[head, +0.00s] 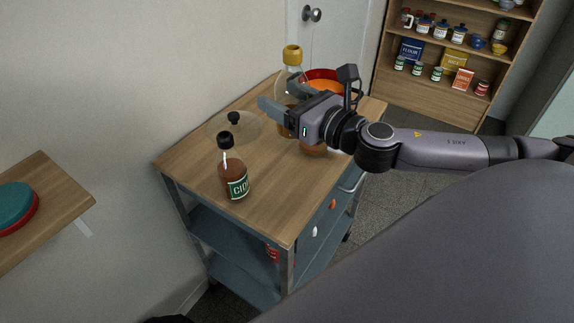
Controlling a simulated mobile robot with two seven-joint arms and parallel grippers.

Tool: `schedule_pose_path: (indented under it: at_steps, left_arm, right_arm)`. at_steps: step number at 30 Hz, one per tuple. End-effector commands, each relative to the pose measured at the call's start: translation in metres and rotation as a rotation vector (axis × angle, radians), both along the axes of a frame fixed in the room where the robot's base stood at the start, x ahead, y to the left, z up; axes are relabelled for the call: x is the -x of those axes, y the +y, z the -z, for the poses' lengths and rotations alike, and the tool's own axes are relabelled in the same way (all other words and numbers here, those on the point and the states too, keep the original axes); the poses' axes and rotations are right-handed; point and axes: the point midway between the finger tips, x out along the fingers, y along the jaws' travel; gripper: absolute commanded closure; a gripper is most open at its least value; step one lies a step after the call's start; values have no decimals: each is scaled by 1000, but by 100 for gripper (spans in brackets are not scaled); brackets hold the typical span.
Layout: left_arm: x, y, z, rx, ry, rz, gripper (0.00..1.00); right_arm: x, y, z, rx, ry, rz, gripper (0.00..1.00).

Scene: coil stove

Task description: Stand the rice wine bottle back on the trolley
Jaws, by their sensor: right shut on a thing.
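The bottle with a gold cap (292,54), clear neck and amber contents is upright over the back part of the trolley top (265,205). I take it to be the rice wine bottle; no label on it is readable. My right gripper (276,93) reaches in from the right and is shut on this bottle, its fingers at the body below the neck. The gripper hides part of the body. I cannot tell for sure whether its base touches the trolley top. My left gripper is not in view.
A brown cider bottle (233,180) stands at the trolley's front left. A glass lid with black knob (234,118) lies behind it. A red pot (322,74) is behind my gripper, and a brownish item (313,149) sits beneath it. The front right top is clear.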

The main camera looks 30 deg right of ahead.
Motion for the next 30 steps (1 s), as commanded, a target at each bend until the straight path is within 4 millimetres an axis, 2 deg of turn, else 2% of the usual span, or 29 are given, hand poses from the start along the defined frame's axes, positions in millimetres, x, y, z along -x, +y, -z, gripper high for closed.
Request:
schedule_pose_path:
  at_steps: [1, 9, 12, 17, 24, 30]
  left_arm:
    - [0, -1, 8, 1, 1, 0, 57]
    - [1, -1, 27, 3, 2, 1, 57]
    - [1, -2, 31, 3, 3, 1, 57]
    - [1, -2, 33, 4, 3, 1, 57]
    - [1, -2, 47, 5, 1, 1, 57]
    - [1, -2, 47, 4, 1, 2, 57]
  right_arm:
    - [0, 0, 19, -2, 1, 1, 81]
    - [0, 0, 83, -3, -3, 2, 81]
    - [0, 0, 97, -1, -3, 0, 81]
    - [0, 0, 107, 0, -5, 1, 81]
    - [0, 0, 141, -1, -5, 1, 81]
    - [-1, 0, 146, 0, -6, 0, 81]
